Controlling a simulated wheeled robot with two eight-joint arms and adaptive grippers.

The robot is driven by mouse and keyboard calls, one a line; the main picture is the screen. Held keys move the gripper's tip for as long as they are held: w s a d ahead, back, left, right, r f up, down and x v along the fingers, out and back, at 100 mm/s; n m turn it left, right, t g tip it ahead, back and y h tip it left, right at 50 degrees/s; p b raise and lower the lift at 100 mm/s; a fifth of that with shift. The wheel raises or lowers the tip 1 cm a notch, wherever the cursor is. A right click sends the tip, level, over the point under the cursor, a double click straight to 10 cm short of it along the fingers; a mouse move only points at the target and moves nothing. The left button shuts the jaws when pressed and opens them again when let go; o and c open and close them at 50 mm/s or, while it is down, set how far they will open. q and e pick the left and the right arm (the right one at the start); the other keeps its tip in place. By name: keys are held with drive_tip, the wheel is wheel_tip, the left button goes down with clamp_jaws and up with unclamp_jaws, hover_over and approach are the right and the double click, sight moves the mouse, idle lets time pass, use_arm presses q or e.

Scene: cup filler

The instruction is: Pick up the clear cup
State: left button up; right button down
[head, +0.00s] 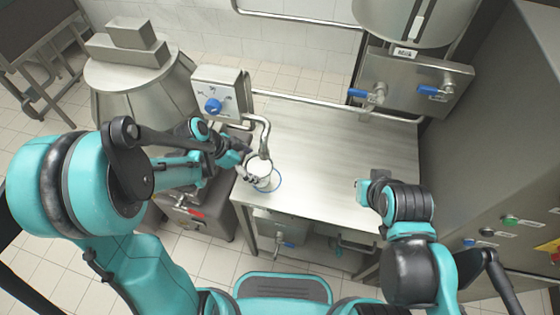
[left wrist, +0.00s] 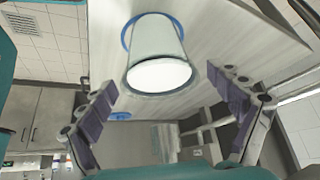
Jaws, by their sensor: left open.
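The clear cup (head: 260,170) holds something white and stands at the blue ring (head: 279,183) marked on the steel table, under the bent spout (head: 265,138). In the left wrist view the cup (left wrist: 155,42) shows between the fingers, its white-filled top facing the camera. My left gripper (head: 249,167) is at the cup's left side, fingers spread. In the left wrist view the open fingers (left wrist: 162,90) lie either side of the cup, with a visible gap to each. My right gripper (head: 368,186) is over the table's right part; its fingers are too small to read.
The steel table (head: 330,145) is bare in its middle. A control box with a blue knob (head: 213,105) stands at its left back. A large tank with blue-handled taps (head: 378,94) is behind. A grey cabinet with buttons (head: 508,220) bounds the right.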

use_arm(q)
drive_tip(key=shift+b+x, duration=0.4)
drive_tip(key=shift+x, duration=0.65)
drive_tip(key=b+x, duration=0.2)
drive_tip(key=x, duration=0.3)
drive_tip(key=shift+d+f+b, duration=0.1)
drive_tip(key=shift+f+b, duration=0.15)
drive_tip(key=shift+b, duration=0.1)
drive_tip(key=shift+s+r, duration=0.1)
drive_tip(key=c, duration=1.4)
